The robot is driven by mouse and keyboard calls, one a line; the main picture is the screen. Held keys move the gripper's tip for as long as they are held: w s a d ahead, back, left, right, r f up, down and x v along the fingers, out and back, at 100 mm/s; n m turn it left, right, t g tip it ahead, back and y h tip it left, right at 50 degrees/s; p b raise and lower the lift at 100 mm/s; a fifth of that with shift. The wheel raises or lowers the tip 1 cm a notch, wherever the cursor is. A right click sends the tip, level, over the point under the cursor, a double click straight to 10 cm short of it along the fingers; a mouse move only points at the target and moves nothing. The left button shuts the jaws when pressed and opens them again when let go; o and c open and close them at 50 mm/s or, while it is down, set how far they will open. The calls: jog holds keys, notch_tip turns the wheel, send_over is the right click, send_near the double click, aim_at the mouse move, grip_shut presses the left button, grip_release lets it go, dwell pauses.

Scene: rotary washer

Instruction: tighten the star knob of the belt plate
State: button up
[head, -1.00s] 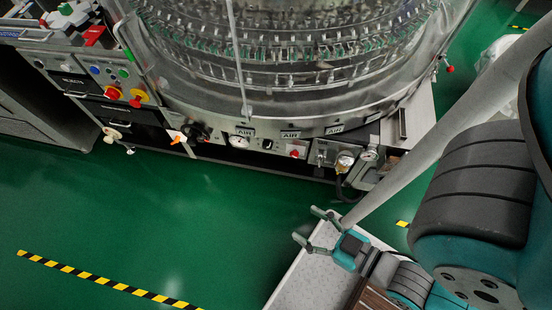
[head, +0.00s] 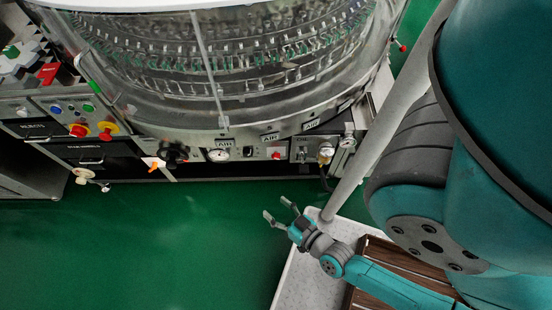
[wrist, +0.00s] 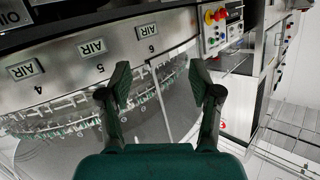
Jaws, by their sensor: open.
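The round washer machine (head: 255,135) stands at the back with its AIR-labelled front panel. A dark knob (head: 172,153) sits on that panel beside an orange-tipped lever. It may be the star knob, but its shape is too small to tell. A pale knob (head: 84,175) hangs lower left below the drawers. I cannot make out which part is the belt plate. My gripper (head: 277,208) is open and empty, in front of and right of the dark knob, apart from the machine. In the wrist view my gripper (wrist: 160,80) has its fingers spread with nothing between them.
A control box (head: 75,120) with coloured buttons stands left of the drum. Gauges (head: 222,155) and a hose line the panel. A pale tray-like surface (head: 300,275) lies under my arm. The green floor (head: 150,245) ahead is clear.

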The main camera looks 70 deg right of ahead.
jog(key=w+d+f+m+g+h, duration=0.3)
jog(key=w+d+f+m+h, duration=0.15)
jog(key=d+f, duration=0.65)
jog(key=m+g+h, duration=0.1)
jog(key=m+g, duration=0.3)
jog(key=m, duration=0.1)
send_near(277, 158)
jog(key=x, duration=1)
jog(key=shift+a, duration=0.1)
jog(key=c, duration=1.1)
